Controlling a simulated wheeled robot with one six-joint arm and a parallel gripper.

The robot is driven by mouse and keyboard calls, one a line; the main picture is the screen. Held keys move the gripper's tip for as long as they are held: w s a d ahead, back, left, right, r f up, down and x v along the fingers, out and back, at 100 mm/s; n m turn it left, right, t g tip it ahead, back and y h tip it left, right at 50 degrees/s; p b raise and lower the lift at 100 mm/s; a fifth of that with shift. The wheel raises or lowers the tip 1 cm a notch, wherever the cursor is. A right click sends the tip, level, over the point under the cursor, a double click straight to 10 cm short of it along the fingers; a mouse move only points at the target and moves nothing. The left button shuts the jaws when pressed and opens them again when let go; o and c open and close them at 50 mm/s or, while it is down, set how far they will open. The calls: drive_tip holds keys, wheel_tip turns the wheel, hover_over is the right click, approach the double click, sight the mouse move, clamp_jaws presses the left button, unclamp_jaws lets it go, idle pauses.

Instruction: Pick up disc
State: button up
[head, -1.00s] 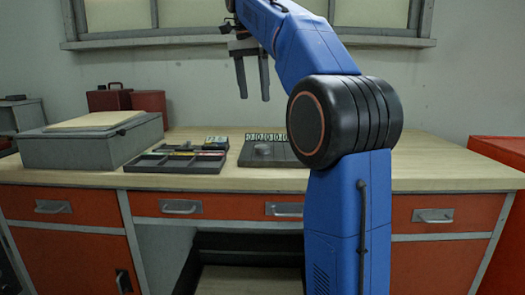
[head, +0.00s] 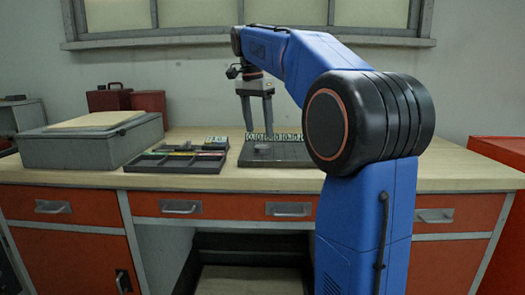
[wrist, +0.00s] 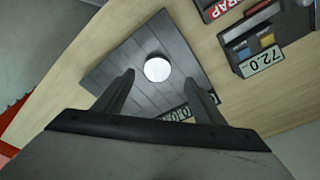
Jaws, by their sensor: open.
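The disc (head: 263,146) is a small, round grey piece lying on a dark grooved plate (head: 285,154) on the workbench. In the wrist view the disc (wrist: 157,69) looks pale and bright on top, and it lies on the plate beyond and between my fingertips. My gripper (head: 259,129) points down above the plate, open and empty. In the wrist view my gripper (wrist: 170,84) has its two fingers spread, with the disc apart from both. My own gripper body hides part of the plate there.
A dark compartment tray (head: 180,160) with small coloured items lies left of the plate. A row of number tags (head: 273,137) stands along the plate's back edge. A grey box (head: 90,148) stands at the left. The bench to the right is partly hidden by my arm.

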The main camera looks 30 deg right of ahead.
sight(263, 146)
drive_tip(key=shift+s+d+f, duration=0.1)
drive_tip(key=shift+d+f, duration=0.05)
drive_tip(key=shift+f, duration=0.75)
drive_tip(key=shift+d+f, duration=0.2)
drive_tip(key=shift+f, duration=0.75)
drive_tip(key=shift+s+d+f, duration=0.1)
drive_tip(key=shift+d+f, duration=0.05)
drive_tip(key=shift+f, duration=0.75)
drive_tip(key=shift+c, duration=0.3)
drive_tip(key=c, duration=1.4)
drive_tip(key=shift+r, duration=0.15)
